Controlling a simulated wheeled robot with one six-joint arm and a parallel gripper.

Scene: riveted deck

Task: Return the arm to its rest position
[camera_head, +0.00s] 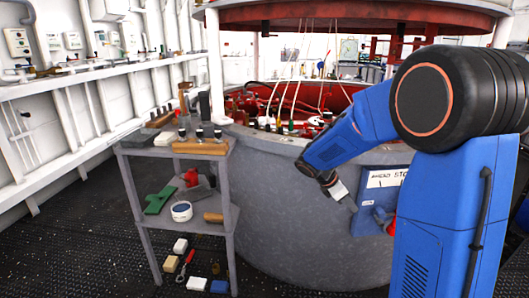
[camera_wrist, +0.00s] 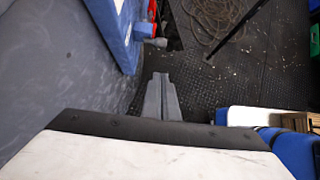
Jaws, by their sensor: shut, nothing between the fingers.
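My blue arm with black joints fills the right of the head view, bent over and reaching left and down. My gripper (camera_head: 350,208) is at its end, in front of the curved grey wall (camera_head: 290,215) and just left of a blue panel (camera_head: 366,222) with a white label. In the wrist view my gripper (camera_wrist: 161,75) shows its grey fingers together with nothing between them. It points down toward the dark deck, with the blue panel (camera_wrist: 116,35) at the upper left. I cannot tell the exact gap to the wall.
A grey shelf stand (camera_head: 232,205) with tools, a green item (camera_head: 159,199) and a tape roll (camera_head: 181,211) stands at left. A red lever (camera_head: 383,220) sticks out from the panel. Coiled rope (camera_wrist: 215,20) lies on the deck. Open deck (camera_head: 70,235) lies at far left.

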